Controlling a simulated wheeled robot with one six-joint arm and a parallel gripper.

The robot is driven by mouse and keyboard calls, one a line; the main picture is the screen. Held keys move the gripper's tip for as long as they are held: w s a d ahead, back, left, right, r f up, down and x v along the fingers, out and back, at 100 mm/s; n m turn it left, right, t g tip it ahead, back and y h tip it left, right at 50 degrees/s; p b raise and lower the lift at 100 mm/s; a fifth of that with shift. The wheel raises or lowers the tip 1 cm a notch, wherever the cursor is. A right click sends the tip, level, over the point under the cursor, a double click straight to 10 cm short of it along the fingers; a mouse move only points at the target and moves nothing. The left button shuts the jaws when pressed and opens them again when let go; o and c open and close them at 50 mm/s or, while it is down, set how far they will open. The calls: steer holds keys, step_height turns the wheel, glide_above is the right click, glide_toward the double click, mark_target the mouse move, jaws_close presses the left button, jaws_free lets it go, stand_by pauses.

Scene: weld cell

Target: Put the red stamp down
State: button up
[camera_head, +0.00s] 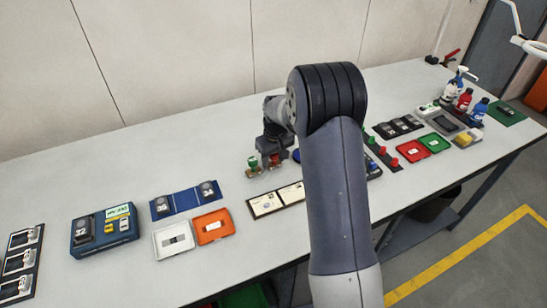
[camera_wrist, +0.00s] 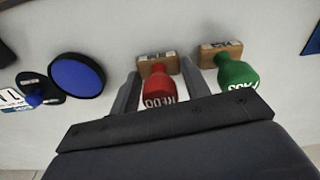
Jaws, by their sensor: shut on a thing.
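My gripper (camera_wrist: 162,86) is shut on the red stamp (camera_wrist: 158,88), with one finger on each side of its red handle. The stamp has a wooden base and white lettering on the handle. In the head view the red stamp (camera_head: 275,161) shows below my gripper (camera_head: 272,150), partly hidden by it. I cannot tell whether its base touches the table. A green stamp (camera_wrist: 237,74) with a wooden base stands just right of it in the wrist view; it also shows in the head view (camera_head: 253,166).
A round blue pad (camera_wrist: 78,75) lies left of the gripper in the wrist view. An orange tray (camera_head: 212,227) and a blue stand (camera_head: 187,203) are left. Bare table lies behind.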

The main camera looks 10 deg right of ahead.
mark_target(276, 154)
steer(key=shift+f, duration=0.15)
steer(key=o, duration=0.5)
steer(key=r, duration=0.4)
steer(key=s+r, duration=0.1)
steer(key=r, duration=0.3)
steer(key=r+b, duration=0.1)
steer(key=r, duration=0.3)
steer(key=shift+s+d+r, duration=0.1)
steer(key=shift+s+d, duration=0.15)
